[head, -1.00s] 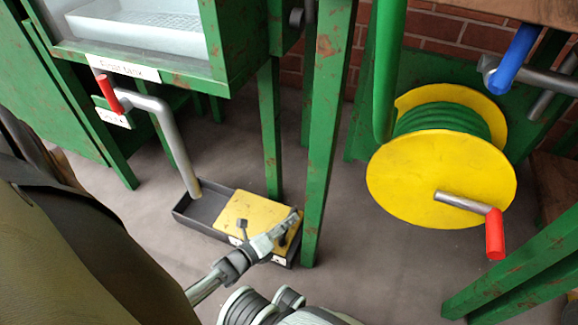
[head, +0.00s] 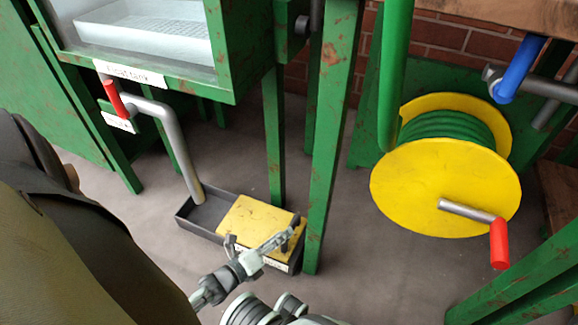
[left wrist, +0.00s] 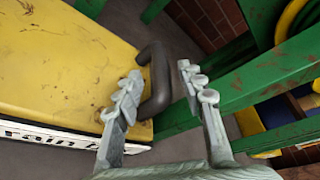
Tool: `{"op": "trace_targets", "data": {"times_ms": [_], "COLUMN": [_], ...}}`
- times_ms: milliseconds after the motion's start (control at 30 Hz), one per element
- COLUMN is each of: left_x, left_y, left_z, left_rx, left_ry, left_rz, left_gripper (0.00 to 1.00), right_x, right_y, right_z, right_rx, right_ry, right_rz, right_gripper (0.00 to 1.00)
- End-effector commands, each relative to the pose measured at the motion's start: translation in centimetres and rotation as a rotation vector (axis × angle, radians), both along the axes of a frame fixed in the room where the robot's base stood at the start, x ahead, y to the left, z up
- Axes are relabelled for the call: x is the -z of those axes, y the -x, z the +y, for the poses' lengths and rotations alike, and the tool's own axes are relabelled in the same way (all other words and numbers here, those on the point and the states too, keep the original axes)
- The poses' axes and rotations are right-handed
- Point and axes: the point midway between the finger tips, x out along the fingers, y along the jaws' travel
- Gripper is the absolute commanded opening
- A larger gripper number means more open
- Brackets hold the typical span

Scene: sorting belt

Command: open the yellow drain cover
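The yellow drain cover (head: 250,218) lies flat on the right part of a dark tray (head: 202,216) on the floor. A label strip (left wrist: 50,136) runs along its edge in the left wrist view. A dark bar handle (left wrist: 160,86) stands up at the cover's end. My left gripper (left wrist: 158,72) is open, with one finger on each side of the handle. It also shows over the cover's right end in the head view (head: 286,236). I cannot tell whether the fingers touch the handle. My right gripper is not in view.
A green post (head: 330,150) stands close to the cover's right end. A grey pipe with a red handle (head: 116,98) bends down into the tray's left part. A yellow hose reel (head: 440,185) is at the right. Bare floor lies between post and reel.

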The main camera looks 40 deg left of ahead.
Motion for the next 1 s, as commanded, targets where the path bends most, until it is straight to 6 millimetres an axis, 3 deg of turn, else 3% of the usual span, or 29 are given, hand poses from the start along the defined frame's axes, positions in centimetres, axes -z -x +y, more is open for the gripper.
{"op": "trace_targets", "data": {"times_ms": [200, 400, 1000], "left_x": [-1.0, -1.5, -1.6], "left_y": [4.6, 6.8, 7.2], "left_z": [0.4, 0.6, 0.7], "left_rx": [-0.001, 0.000, 0.001], "left_ry": [0.001, 0.000, 0.000], "left_rz": [0.001, 0.000, -0.001], "left_gripper": [0.39, 0.39, 0.39], "right_x": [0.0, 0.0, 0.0], "right_y": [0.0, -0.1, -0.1], "right_z": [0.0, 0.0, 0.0], "right_rx": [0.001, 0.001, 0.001], "right_ry": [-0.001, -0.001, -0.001], "right_rz": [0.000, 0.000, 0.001], "right_gripper": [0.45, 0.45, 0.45]}}
